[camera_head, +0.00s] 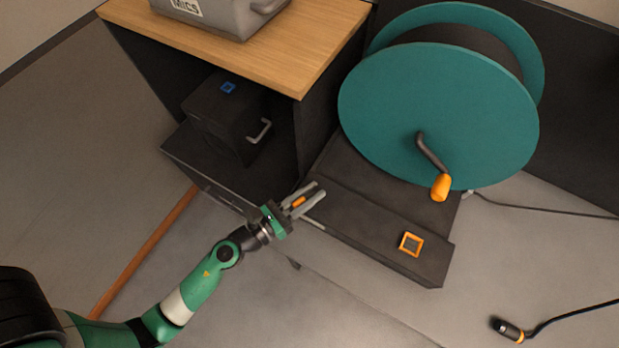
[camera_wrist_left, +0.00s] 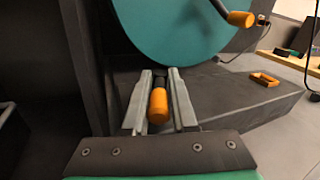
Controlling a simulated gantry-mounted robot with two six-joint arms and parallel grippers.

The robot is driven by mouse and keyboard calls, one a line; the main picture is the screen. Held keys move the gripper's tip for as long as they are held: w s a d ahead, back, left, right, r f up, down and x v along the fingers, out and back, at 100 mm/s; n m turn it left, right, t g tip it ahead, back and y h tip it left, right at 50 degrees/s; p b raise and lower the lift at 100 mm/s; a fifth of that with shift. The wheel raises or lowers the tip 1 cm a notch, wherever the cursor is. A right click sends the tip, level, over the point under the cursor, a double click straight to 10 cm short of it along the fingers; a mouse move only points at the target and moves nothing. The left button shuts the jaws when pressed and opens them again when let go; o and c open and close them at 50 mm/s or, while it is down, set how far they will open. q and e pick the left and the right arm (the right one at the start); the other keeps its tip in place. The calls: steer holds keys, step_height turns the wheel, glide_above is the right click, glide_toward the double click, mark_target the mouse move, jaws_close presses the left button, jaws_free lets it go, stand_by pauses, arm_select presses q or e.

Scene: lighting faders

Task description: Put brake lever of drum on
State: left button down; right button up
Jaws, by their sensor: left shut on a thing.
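The teal cable drum (camera_head: 437,120) stands on a dark base (camera_head: 350,215); it also fills the upper middle of the left wrist view (camera_wrist_left: 180,32). Its crank with an orange handle (camera_head: 440,187) hangs on the near face. The brake lever, a dark stem with an orange grip (camera_head: 298,203), sits at the left end of the base. My left gripper (camera_head: 318,191) is shut on the brake lever. In the left wrist view the orange grip (camera_wrist_left: 158,106) lies between the two grey fingers. The lever's lower end is hard to make out. My right gripper is not in view.
A wooden-topped cabinet (camera_head: 290,50) with a grey case (camera_head: 215,12) stands left of the drum, a black box (camera_head: 215,115) on its lower shelf. An orange square frame (camera_head: 411,244) marks the base. A cable connector (camera_head: 508,329) lies on the floor at lower right.

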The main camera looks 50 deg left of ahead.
arm_select(q)
steer(key=shift+d+r+n+y+p, duration=0.1)
steer(key=shift+d+n+y+p, duration=0.15)
steer(key=shift+n+y+p, duration=0.6)
steer(key=shift+d+n+y+p, duration=0.25)
steer(key=shift+n+y, duration=0.7)
steer(key=shift+y, duration=1)
steer(key=shift+n+g+y, duration=0.3)
steer(key=shift+y, duration=0.2)
steer(key=shift+a+y, duration=0.1)
steer(key=shift+y, duration=0.2)
steer(key=c, duration=0.8)
jaws_free()
steer(key=shift+w, duration=0.15)
steer(key=shift+o, duration=0.2)
